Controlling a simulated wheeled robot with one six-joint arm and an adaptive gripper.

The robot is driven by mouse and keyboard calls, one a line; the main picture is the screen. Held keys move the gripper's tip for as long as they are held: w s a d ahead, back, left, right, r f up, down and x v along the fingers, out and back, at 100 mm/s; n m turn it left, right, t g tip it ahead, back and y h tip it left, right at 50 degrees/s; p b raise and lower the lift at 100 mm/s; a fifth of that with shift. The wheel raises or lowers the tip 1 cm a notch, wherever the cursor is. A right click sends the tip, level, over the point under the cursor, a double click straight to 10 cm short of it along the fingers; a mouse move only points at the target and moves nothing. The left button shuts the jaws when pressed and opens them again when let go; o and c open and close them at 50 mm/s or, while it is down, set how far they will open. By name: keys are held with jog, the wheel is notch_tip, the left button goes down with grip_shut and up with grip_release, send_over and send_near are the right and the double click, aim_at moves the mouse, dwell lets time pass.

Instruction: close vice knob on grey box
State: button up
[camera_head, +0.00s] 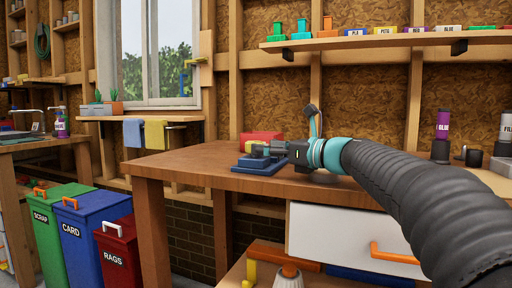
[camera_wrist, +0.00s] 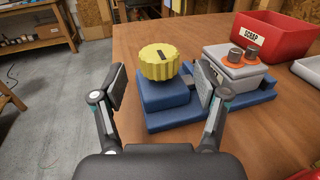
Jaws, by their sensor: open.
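A yellow ribbed knob (camera_wrist: 158,62) with a dark slot on top sits on the near block of a blue vice (camera_wrist: 168,98). A grey box (camera_wrist: 232,66) with two dark round posts on orange bases stands at the vice's other end, to the right. My gripper (camera_wrist: 160,76) is open, with one finger on each side of the knob; the right finger is close to it and the left stands farther off. I cannot tell if either touches. In the head view my gripper (camera_head: 277,150) is over the blue vice (camera_head: 257,167) and hides much of it.
A red box marked SCRAP (camera_wrist: 272,38) stands behind the grey box on the wooden workbench (camera_head: 190,163). A pale tray edge (camera_wrist: 309,70) shows at the right. The bench left of the vice is clear. Coloured bins (camera_head: 65,238) stand on the floor.

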jog(key=shift+x, duration=2.05)
jog(key=shift+s, duration=0.1)
jog(key=c, duration=1.2)
